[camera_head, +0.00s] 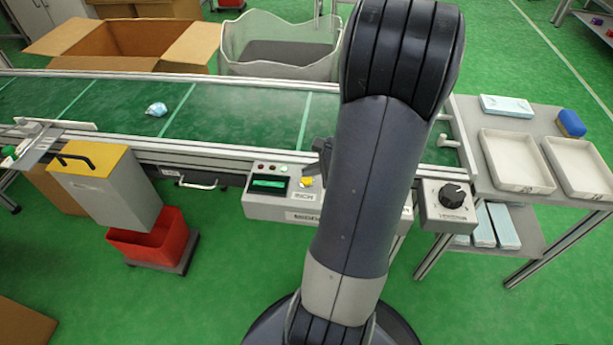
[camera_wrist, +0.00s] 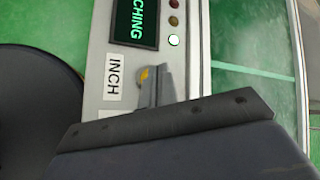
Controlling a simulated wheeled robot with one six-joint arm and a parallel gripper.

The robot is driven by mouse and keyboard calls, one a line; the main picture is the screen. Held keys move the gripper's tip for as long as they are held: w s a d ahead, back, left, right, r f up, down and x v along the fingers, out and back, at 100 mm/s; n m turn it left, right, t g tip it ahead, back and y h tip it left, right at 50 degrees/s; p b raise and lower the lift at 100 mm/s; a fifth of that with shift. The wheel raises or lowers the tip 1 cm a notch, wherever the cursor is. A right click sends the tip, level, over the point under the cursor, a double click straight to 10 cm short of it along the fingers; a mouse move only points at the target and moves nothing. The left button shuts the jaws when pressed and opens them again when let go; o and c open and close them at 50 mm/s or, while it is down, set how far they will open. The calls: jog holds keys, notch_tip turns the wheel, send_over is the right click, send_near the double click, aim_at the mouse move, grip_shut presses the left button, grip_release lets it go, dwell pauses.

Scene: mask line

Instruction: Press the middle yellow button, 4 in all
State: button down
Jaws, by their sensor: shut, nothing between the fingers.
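The control box (camera_head: 270,205) is mounted on the front of the conveyor. A yellow button (camera_head: 307,182) shows on its top, just left of my arm, near an INCH label. In the wrist view a small patch of the yellow button (camera_wrist: 144,74) shows at the tips of my gripper (camera_wrist: 153,80), beside the INCH label. My gripper's fingers are shut and empty, and their tips are over or against the button; I cannot tell whether they touch. Other buttons on the box are hidden behind my arm.
The box's display (camera_wrist: 136,20) reads "...CHING", with a lit pale green lamp (camera_wrist: 174,40) beside it. A grey box with a black knob (camera_head: 450,196) stands right of my arm. A blue crumpled mask (camera_head: 156,109) lies on the conveyor belt (camera_head: 230,115). A red bin (camera_head: 150,240) stands below.

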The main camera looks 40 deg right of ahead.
aim_at(311, 181)
jog(key=shift+r, duration=0.3)
notch_tip(311, 181, up, 5)
jog(key=p, duration=0.4)
jog(key=shift+f, duration=0.1)
dwell(2.5)
